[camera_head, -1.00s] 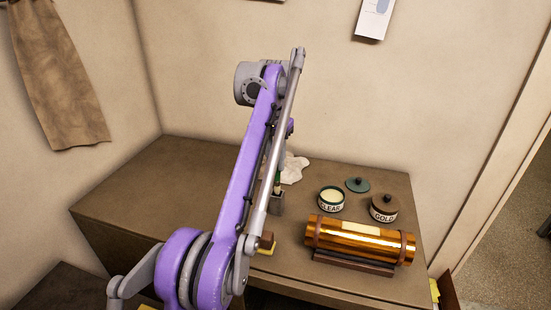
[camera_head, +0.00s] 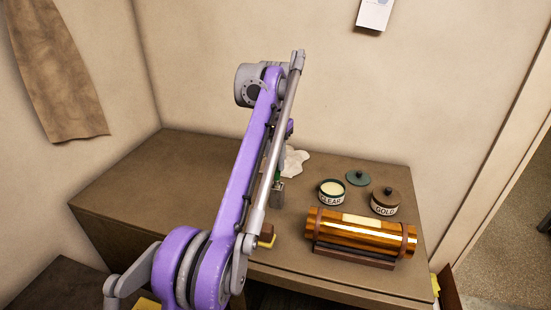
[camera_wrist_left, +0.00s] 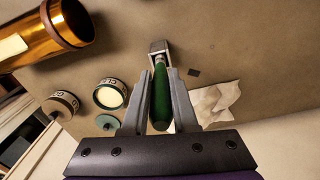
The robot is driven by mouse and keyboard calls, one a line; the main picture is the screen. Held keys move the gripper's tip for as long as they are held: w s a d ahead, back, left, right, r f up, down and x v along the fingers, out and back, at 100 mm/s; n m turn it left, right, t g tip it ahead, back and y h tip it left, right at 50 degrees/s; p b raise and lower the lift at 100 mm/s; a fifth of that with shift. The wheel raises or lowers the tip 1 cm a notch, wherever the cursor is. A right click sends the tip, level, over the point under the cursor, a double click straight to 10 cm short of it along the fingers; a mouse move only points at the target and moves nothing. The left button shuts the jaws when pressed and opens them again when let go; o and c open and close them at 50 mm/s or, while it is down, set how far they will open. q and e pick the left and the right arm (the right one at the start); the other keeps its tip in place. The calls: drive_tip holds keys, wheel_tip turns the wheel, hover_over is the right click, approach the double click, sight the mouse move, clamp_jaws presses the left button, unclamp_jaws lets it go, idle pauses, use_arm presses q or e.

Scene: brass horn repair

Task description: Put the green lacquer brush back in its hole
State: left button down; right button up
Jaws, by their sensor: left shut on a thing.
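The green lacquer brush (camera_wrist_left: 160,105) is between the fingers of my left gripper (camera_wrist_left: 160,82), which is shut on its handle. I cannot tell how far the brush is inside the hole. The left gripper is mostly hidden behind my arm there. My right gripper is not in view.
An open CLEAR jar (camera_head: 331,192), a green lid (camera_head: 358,178) and a closed GOLD jar (camera_head: 385,202) stand right of the holder. A brass tube (camera_head: 362,230) lies in a cradle in front. A crumpled white cloth (camera_head: 295,160) lies behind. The bench's left side is clear.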

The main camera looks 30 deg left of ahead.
sight(275, 147)
use_arm(q)
drive_tip(key=shift+f+b, duration=0.9)
drive_tip(key=shift+f, duration=1.15)
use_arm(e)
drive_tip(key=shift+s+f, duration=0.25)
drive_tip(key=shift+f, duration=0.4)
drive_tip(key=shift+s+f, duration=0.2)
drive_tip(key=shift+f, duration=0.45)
use_arm(q)
drive_tip(key=c, duration=0.6)
unclamp_jaws()
wheel_tip(275, 147, up, 11)
drive_tip(key=p, duration=0.4)
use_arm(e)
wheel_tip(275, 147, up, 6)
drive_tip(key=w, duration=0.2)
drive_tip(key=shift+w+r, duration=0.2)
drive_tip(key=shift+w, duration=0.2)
use_arm(q)
drive_tip(key=shift+s, duration=0.15)
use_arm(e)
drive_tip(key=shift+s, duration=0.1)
use_arm(q)
drive_tip(key=shift+f, duration=0.1)
